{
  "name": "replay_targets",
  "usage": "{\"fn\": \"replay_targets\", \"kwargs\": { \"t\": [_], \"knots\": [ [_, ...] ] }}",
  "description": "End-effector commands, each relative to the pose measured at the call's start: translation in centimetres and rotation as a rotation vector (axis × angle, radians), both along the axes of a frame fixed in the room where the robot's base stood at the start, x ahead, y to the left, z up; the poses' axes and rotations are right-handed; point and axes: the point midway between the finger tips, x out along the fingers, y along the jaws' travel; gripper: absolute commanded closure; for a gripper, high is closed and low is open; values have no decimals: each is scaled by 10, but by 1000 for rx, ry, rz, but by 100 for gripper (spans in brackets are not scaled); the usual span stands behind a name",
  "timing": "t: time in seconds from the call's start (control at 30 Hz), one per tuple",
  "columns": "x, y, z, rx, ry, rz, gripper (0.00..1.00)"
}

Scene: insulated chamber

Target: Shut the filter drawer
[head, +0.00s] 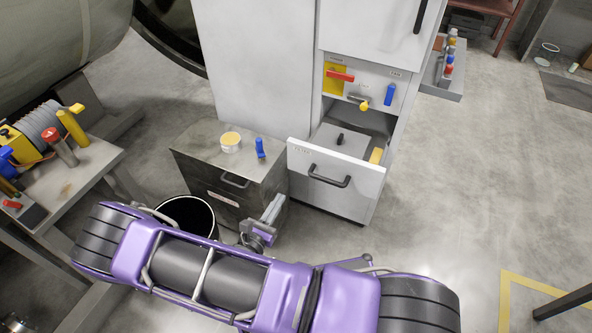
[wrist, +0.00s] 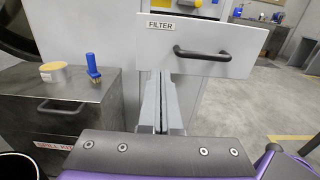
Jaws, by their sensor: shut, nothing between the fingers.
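The filter drawer (head: 336,176) is pulled out from the lower part of a white cabinet. Its white front has a black bar handle (head: 329,177), and a grey lidded part and a yellow item show inside. In the wrist view the drawer front (wrist: 225,42), labelled FILTER, stands ahead and above, with its handle (wrist: 203,55) to the right of centre. My gripper (head: 274,207) is shut and empty, to the lower left of the drawer front. In the wrist view my gripper (wrist: 162,82) points toward the lower left part of the front; I cannot tell whether it touches.
A dark metal box (head: 228,172) stands left of the drawer, carrying a yellow-topped tin (head: 231,142) and a blue-handled brush (head: 260,148). A black bin (head: 188,214) is in front of it. A control panel (head: 364,84) is above the drawer.

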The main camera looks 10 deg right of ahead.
Motion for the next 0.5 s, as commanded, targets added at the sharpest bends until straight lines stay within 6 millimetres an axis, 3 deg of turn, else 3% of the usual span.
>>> {"fn": "replay_targets", "kwargs": {
  "t": [0.17,0.5],
  "knots": [
    [14,-11,-2,-3,5,0,100],
    [72,-54,-2,-1,1,-2,100]
  ]
}}
